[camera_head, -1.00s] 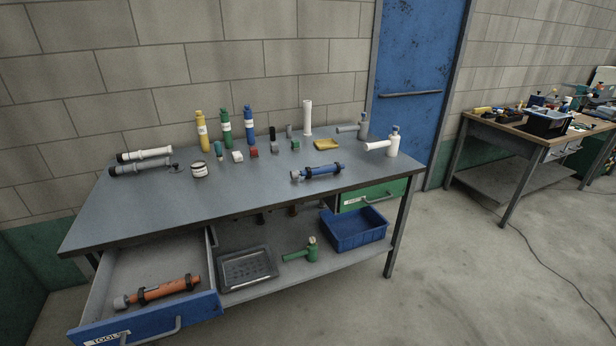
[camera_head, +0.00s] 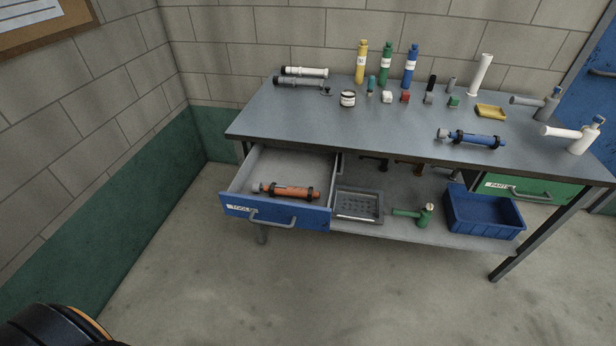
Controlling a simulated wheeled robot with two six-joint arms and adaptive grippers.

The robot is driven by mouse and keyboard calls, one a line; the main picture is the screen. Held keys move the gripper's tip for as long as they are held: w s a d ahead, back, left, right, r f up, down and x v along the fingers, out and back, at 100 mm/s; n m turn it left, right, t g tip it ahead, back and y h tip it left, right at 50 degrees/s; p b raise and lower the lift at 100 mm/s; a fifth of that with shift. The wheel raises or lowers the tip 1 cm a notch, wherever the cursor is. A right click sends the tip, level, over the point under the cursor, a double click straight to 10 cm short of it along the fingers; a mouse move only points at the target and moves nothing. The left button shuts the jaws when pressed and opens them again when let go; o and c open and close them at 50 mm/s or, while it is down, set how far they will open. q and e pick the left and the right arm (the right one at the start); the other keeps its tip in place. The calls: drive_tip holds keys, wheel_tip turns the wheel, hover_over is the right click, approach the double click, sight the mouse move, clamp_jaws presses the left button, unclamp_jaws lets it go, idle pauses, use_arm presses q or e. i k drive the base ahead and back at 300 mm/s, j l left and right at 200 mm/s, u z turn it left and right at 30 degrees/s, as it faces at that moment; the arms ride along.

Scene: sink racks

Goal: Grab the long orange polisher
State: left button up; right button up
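The long orange polisher (camera_head: 288,191) lies in the open blue-fronted drawer (camera_head: 281,214) at the left end of the grey workbench (camera_head: 400,122). It has black bands and a grey end cap at its left. It lies roughly parallel to the drawer front, close behind it. Neither gripper shows in the head view. A dark rounded part of mine is at the bottom left corner, well apart from the drawer.
A blue polisher (camera_head: 476,139), bottles and small parts stand on the benchtop. A black tray (camera_head: 358,206), a green tool (camera_head: 413,214) and a blue bin (camera_head: 450,221) sit on the lower shelf. The floor before the drawer is clear. A wall stands left.

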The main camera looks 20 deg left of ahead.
sight(275, 190)
drive_tip(key=j+z, duration=0.45)
drive_tip(key=j, duration=2.2)
drive_tip(key=k, duration=0.05)
